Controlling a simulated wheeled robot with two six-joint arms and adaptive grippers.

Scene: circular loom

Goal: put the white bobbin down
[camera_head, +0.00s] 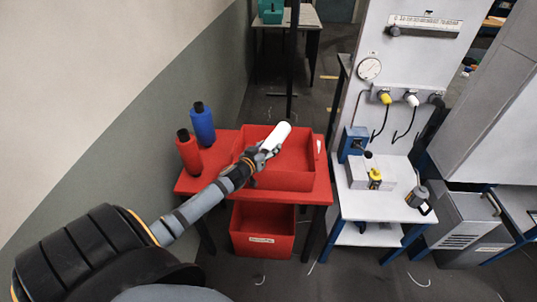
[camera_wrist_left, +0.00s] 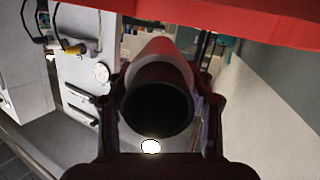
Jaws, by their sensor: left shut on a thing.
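The white bobbin (camera_head: 276,136) is in my left gripper (camera_head: 264,153), tilted, above the open red tray (camera_head: 290,183) on the red table (camera_head: 324,184). In the left wrist view, the bobbin's dark hollow end (camera_wrist_left: 158,103) faces the camera between the two fingers of my left gripper (camera_wrist_left: 160,110). The gripper is shut on it. The bobbin appears clear of the tray floor, but the exact height is hard to tell. My right gripper is not in view.
A red bin (camera_head: 263,243) sits below the table.

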